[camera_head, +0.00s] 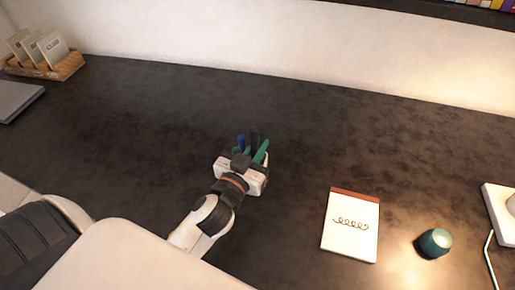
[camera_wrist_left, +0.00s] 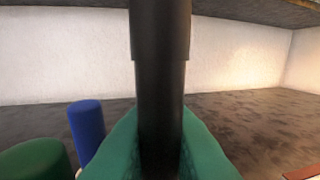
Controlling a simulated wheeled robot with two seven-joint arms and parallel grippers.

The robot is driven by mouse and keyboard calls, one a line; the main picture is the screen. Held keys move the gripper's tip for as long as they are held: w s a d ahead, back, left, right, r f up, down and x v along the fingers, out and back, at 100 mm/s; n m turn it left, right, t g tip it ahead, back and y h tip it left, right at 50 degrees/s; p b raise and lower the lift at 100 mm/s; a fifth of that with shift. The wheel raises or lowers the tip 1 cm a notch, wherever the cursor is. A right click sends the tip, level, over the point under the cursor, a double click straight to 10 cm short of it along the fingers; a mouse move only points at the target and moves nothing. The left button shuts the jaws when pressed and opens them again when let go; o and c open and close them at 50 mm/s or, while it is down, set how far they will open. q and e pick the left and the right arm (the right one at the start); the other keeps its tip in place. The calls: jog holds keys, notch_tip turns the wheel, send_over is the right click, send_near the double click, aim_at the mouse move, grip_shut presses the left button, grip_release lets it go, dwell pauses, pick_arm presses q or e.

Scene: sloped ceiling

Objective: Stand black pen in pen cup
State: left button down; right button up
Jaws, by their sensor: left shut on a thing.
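A black pen (camera_wrist_left: 160,70) stands upright in the middle of the left wrist view, between two teal fingers. My left gripper (camera_head: 254,150) is shut on the pen; its dark upper end shows only faintly in the head view. A blue pen-like cylinder (camera_wrist_left: 88,130) and a dark green one (camera_wrist_left: 35,162) stand close by, left of the fingers. The blue one also shows in the head view (camera_head: 241,141). The pen cup cannot be made out; my gripper covers that spot in the head view. Whether the black pen's lower end is inside anything is hidden. My right gripper is not in view.
A notepad (camera_head: 351,222) lies right of my left arm, with a teal round object (camera_head: 435,242) beside it. A white lamp-like item (camera_head: 499,208) is at the right edge. A wooden card holder (camera_head: 47,66) stands far left. The dark desk (camera_head: 330,130) is bare behind the gripper.

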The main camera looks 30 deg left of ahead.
pick_arm(q)
jog(key=shift+f+b, duration=0.45)
jog(key=shift+f, duration=0.2)
jog(key=c, duration=1.7)
grip_release()
jog(key=shift+r, duration=0.15)
